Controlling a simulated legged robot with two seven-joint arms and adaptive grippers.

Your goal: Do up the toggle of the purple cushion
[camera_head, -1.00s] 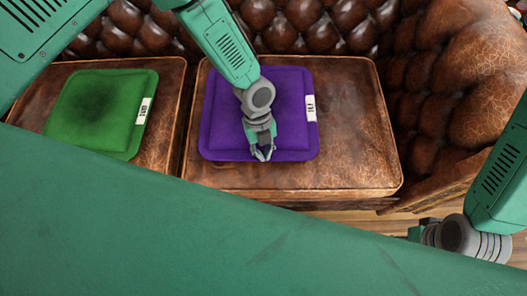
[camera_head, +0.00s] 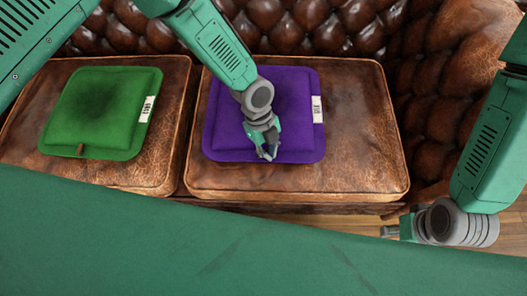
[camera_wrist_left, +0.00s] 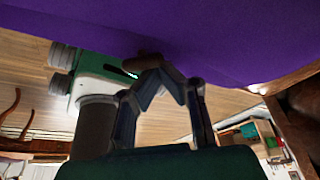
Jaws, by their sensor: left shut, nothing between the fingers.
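The purple cushion (camera_head: 290,90) lies flat on the right seat of the brown leather sofa, with a white label on its right side. My left gripper (camera_head: 267,156) is at the middle of its front edge, pointing down, shut and empty. In the left wrist view the cushion (camera_wrist_left: 230,35) fills the top, and the gripper fingers (camera_wrist_left: 163,72) meet just below its edge. A small brown piece (camera_wrist_left: 142,61), possibly the toggle, shows by the fingertips; whether they touch it I cannot tell. My right gripper (camera_head: 392,231) is low at the right, away from the cushion, its fingers unclear.
A green cushion (camera_head: 105,100) with a small brown toggle (camera_head: 80,149) at its front edge lies on the left seat. The leather seat (camera_head: 360,130) is bare right of the purple cushion. The sofa arm (camera_head: 460,90) rises at the right.

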